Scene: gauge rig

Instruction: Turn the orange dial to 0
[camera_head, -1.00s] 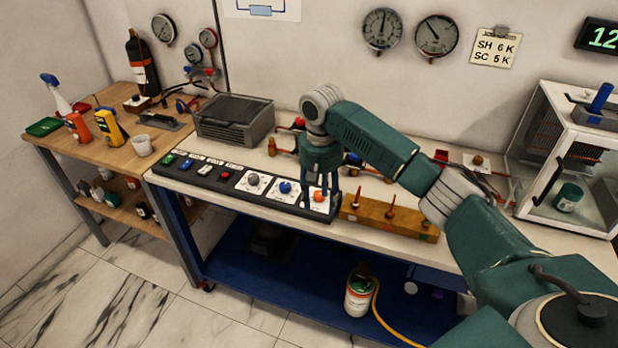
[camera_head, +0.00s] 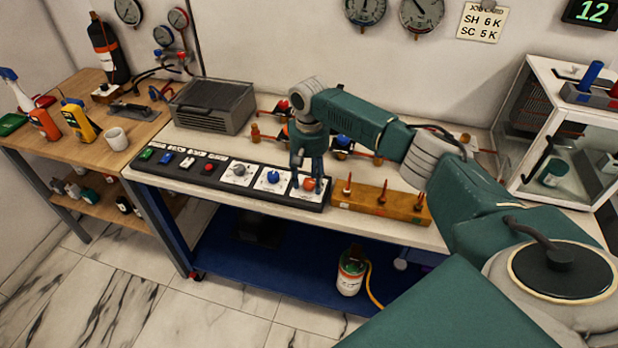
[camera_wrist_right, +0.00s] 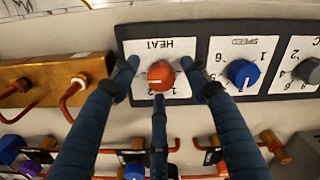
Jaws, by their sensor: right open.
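The orange dial (camera_head: 310,184) sits on the white HEAT plate, at the right end of the black control panel (camera_head: 215,179). It also shows in the right wrist view (camera_wrist_right: 160,76), where the plate's lettering is upside down. A pale mark shows on the dial's left side there; the number it points at is hard to read. My right gripper (camera_head: 306,174) is at the dial, fingers pointing down. In the wrist view its open fingers (camera_wrist_right: 160,79) stand around the dial, one on each side and one below, with gaps visible at the sides. My left gripper is not in view.
A blue dial (camera_head: 273,177) marked SPEED and a grey dial (camera_head: 239,170) sit beside the orange one. A wooden block (camera_head: 364,199) with upright copper pins stands close on the right. Pipes and valves lie behind. A grey ribbed box (camera_head: 213,104) stands back left.

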